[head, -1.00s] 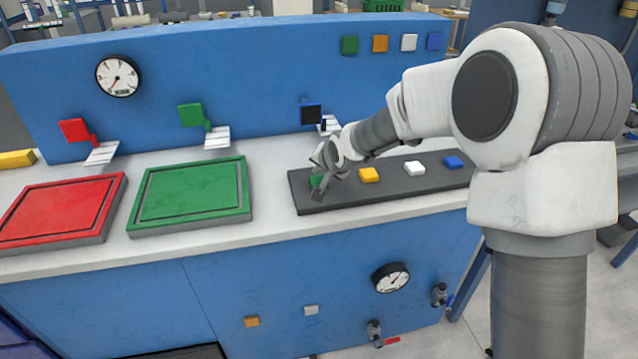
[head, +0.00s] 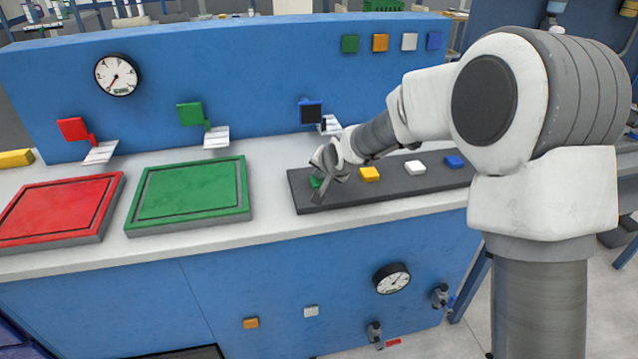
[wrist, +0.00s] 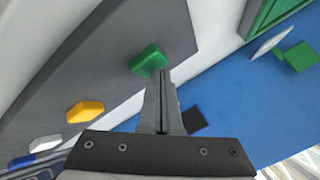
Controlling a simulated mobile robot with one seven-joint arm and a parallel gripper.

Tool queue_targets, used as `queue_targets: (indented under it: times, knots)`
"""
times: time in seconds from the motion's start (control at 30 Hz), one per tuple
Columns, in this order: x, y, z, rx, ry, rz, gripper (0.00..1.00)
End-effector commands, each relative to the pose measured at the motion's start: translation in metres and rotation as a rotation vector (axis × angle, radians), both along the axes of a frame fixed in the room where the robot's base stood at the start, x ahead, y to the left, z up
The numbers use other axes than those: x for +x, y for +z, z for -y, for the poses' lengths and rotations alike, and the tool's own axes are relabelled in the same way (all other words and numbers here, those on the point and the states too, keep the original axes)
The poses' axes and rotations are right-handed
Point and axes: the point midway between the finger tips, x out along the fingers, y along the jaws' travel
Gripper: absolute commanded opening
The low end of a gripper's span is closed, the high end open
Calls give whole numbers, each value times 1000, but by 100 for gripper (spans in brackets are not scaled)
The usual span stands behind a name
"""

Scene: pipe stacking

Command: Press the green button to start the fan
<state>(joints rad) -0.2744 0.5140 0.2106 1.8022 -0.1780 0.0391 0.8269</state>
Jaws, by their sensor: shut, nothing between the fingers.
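The green button (head: 315,182) sits at the left end of a dark grey panel (head: 330,196) on the white counter. No fan can be made out.
Yellow (head: 369,174), white (head: 415,168) and blue (head: 453,162) buttons follow to the right on the same panel. A green tray (head: 190,228) and a red tray (head: 100,232) lie to the left. A blue wall (head: 260,80) with a gauge (head: 117,75) stands behind.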

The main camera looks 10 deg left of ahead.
Motion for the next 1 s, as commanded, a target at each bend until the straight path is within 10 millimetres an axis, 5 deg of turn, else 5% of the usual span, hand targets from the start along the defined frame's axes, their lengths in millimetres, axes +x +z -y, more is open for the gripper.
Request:
queue_targets:
  times: [1.0]
  knots:
    - [0, 19, 0, -1, 1, 0, 0]
